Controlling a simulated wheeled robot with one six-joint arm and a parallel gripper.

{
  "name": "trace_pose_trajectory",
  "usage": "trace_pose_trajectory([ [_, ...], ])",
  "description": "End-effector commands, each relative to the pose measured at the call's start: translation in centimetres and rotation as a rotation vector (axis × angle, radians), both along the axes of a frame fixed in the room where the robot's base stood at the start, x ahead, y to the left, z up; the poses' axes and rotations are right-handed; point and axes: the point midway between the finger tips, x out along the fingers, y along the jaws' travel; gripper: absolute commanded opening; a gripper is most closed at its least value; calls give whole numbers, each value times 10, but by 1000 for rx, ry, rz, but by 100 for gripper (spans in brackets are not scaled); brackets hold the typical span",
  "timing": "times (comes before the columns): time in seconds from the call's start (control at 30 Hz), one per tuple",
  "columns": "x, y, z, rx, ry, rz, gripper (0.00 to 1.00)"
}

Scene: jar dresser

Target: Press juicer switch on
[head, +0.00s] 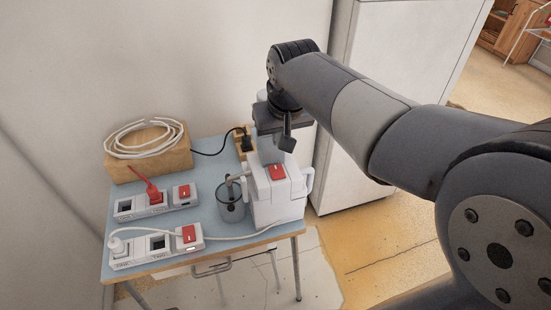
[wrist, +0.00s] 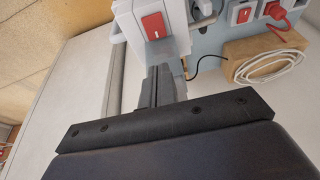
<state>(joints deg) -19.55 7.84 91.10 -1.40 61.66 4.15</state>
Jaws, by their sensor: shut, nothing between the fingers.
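The white juicer (head: 290,205) stands at the right end of a small blue-topped table. Its red switch (head: 277,172) is on the sloping top face, and the switch also shows in the wrist view (wrist: 153,25). A grey spout on its left side reaches over a dark glass-like cup (head: 232,210). My gripper (head: 287,147) is shut and empty. It points down above and just behind the switch, apparently apart from it. In the wrist view my gripper's fingers (wrist: 160,75) lie just below the switch. I cannot tell the exact gap.
Two power strips lie on the table (head: 208,160), the near one (head: 215,245) with a white plug, the far one (head: 126,208) with a red plug. A cable coil sits on a wooden block (head: 150,163) behind. A white cabinet (head: 375,100) stands close on the right.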

Motion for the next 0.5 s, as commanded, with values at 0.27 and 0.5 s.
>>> trace_pose_trajectory([
  [0.27, 19, 5, -58, -3, 6, 0, 0],
  [0.5, 25, 7, -93, -2, 3, 0, 0],
])
